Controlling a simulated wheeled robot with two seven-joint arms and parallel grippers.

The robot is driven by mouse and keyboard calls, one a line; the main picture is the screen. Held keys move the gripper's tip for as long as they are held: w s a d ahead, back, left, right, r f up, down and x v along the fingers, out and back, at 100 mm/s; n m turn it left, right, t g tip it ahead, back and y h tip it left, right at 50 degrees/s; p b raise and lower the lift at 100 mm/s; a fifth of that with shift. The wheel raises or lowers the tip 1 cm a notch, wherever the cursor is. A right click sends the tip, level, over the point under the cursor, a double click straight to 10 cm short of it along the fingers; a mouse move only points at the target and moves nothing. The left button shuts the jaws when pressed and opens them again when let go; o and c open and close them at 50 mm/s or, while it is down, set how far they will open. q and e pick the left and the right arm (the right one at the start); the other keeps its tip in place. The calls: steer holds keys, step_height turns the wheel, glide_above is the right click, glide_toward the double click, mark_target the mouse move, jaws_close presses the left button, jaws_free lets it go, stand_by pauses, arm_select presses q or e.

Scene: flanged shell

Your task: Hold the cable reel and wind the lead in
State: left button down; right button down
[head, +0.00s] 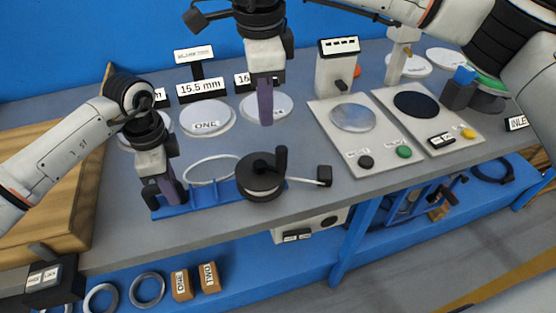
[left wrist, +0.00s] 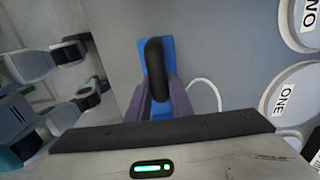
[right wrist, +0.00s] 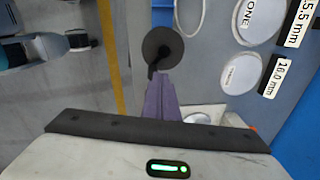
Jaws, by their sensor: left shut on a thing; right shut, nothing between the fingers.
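The cable reel is a dark drum (head: 262,180) with an upright crank knob, set on a blue base plate (head: 205,199) on the grey bench. A black handle post (left wrist: 155,65) stands at the left end of the base. My left gripper (head: 168,190) is shut on this post. A white lead (head: 205,162) loops behind the base, and a small black plug (head: 324,175) lies right of the drum. My right gripper (head: 266,115) is shut and empty, above and behind the drum. The drum also shows beyond its fingertips in the right wrist view (right wrist: 162,48).
White discs (head: 207,118) with size labels stand behind the reel. Two panels with round plates (head: 353,117) and buttons are to the right. A wooden box (head: 60,175) is at the left. A lower blue shelf (head: 245,270) holds rings and blocks.

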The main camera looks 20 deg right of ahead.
arm_select(q)
steer(key=shift+d+r, duration=0.1)
steer(key=shift+w, duration=0.1)
arm_select(e)
steer(key=w+d+r+n+t, duration=0.1)
steer(key=w+d+r+n, duration=0.2)
steer(key=n, duration=1)
step_height(320, 180, down, 7)
steer(key=shift+d+n+h, duration=0.25)
steer(key=shift+n+h, duration=0.05)
steer(key=shift+f, duration=0.2)
stand_by(1.2)
steer(key=shift+f, duration=3)
